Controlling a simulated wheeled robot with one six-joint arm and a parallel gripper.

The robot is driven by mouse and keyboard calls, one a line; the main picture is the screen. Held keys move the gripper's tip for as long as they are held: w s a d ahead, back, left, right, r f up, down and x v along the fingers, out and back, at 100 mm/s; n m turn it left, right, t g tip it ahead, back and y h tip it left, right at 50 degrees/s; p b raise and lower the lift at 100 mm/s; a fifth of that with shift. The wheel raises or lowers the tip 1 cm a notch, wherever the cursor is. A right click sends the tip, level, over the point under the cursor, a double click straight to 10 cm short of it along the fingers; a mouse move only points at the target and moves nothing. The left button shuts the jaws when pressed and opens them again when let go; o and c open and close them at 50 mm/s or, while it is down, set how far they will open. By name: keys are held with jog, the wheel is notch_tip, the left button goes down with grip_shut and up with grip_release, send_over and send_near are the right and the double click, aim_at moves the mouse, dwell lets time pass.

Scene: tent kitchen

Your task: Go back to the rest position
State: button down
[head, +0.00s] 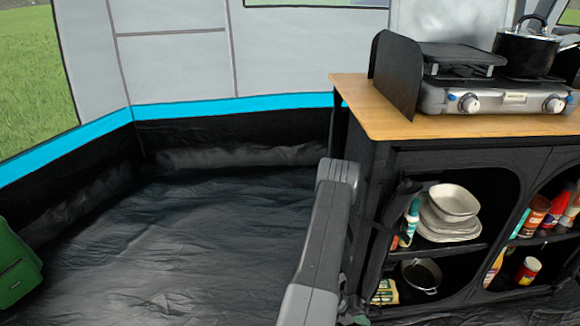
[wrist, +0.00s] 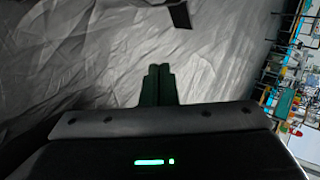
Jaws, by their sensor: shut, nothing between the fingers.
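My gripper (wrist: 159,72) shows in the wrist view. Its two dark fingers are together, with nothing between them. Behind the fingers is grey, wrinkled sheeting. In the head view my grey arm rises from the bottom middle, left of the kitchen cabinet (head: 372,185). The gripper itself cannot be made out in the head view.
The cabinet's wooden top (head: 440,124) carries a gas stove (head: 490,97) and a black pot (head: 524,54). Its open shelves hold stacked dishes (head: 450,218), bottles and a pan (head: 421,273). A green bag (head: 16,268) is at the left edge. The black floor (head: 170,250) between is clear.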

jog(key=w+a+r+p, duration=0.1)
jog(key=a+r+p, duration=0.1)
jog(key=a, duration=0.4)
jog(key=shift+a+r, duration=0.2)
jog(key=shift+r, duration=0.05)
jog(key=shift+w, duration=0.1)
